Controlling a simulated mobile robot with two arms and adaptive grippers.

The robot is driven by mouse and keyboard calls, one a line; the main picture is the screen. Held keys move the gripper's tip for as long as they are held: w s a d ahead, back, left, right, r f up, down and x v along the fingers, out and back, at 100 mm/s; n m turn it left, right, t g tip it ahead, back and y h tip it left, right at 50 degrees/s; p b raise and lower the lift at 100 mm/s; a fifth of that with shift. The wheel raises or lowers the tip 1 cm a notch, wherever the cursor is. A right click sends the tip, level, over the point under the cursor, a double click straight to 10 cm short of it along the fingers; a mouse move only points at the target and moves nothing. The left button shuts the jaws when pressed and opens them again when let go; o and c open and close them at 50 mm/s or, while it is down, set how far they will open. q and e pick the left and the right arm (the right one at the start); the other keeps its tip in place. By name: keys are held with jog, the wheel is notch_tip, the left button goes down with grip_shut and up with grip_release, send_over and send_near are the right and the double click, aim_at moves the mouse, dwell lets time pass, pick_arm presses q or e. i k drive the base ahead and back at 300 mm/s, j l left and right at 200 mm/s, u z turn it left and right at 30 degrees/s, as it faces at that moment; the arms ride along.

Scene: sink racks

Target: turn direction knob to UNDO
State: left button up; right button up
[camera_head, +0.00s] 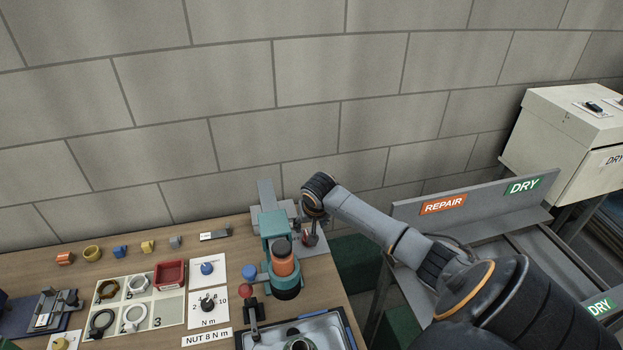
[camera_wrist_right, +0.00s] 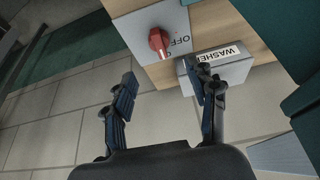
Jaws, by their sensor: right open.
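A blue knob (camera_head: 207,268) sits on a white plate on the wooden bench in the head view. A black knob (camera_head: 207,305) sits on a second white plate just below it, with numbers and "N m" around it. Which one is the direction knob I cannot tell for sure; no UNDO lettering is legible. My right gripper (camera_wrist_right: 164,88) is open and empty in the right wrist view, with a red knob (camera_wrist_right: 158,41) on a plate marked OFF beyond its fingers. My left gripper is not in view.
A teal and orange machine (camera_head: 284,262) stands right of the knob plates. A red bin (camera_head: 170,274) and several rings lie to their left. A "WASHER" block (camera_wrist_right: 216,66) is close to my right gripper. A grey rack with a REPAIR sign (camera_head: 443,204) is at the right.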

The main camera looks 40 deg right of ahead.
aim_at(206, 269)
jog(key=k+j, duration=0.1)
jog(key=k, duration=0.9)
